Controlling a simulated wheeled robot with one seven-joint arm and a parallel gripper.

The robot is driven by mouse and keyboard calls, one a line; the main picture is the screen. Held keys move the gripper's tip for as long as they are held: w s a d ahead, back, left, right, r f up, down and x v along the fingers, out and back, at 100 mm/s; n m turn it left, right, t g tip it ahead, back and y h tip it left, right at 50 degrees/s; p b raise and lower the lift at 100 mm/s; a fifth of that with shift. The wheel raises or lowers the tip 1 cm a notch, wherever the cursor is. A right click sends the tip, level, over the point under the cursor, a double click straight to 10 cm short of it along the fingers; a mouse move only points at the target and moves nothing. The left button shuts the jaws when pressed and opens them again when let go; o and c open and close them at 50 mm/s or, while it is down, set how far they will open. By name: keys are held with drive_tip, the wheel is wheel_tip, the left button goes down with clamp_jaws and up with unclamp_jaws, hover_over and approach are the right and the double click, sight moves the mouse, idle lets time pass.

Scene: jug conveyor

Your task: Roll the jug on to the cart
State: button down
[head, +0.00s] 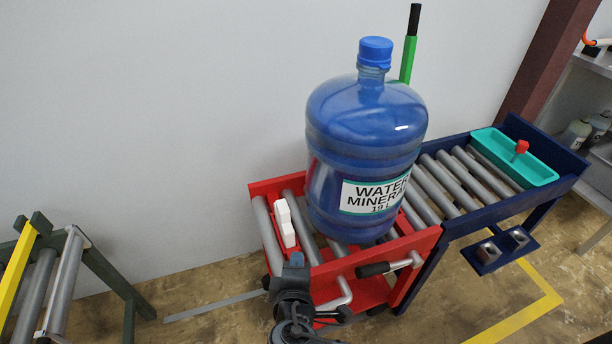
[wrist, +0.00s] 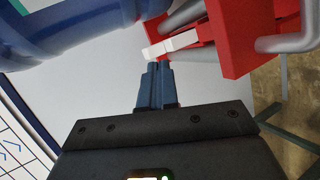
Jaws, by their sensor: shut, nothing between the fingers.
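The blue water jug (head: 345,130), with a blue cap and a "WATER MINERAL 19 L" label, stands upright on the rollers of the red cart (head: 428,240). It is on the cart's right part, close to the blue roller conveyor (head: 490,215). My gripper (head: 297,260) is at the cart's near left side, apart from the jug, its fingers together and empty. In the wrist view the closed fingertips (wrist: 157,68) are right by a white piece (wrist: 172,44) on the cart; I cannot tell if they touch. The jug's side (wrist: 75,30) fills the upper left there.
A teal tray (head: 540,172) with a red knob sits at the conveyor's far end. A black-gripped handle (head: 372,269) juts from the cart's front. A green lever (head: 409,55) rises behind the jug. Another roller stand (head: 120,290) is at left; floor between it and the cart is open.

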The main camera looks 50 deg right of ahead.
sight(315, 162)
drive_tip(key=w+r+m+g+h, duration=0.4)
drive_tip(key=w+r+h, duration=0.3)
drive_tip(key=r, duration=0.5)
drive_tip(key=x, duration=0.4)
drive_tip(key=s+p+x, duration=0.1)
drive_tip(key=x, duration=0.3)
drive_tip(key=s+p+x, duration=0.1)
drive_tip(key=x, duration=0.3)
drive_tip(key=shift+d, duration=0.15)
drive_tip(key=shift+s+d, duration=0.2)
drive_tip(key=shift+d, duration=0.25)
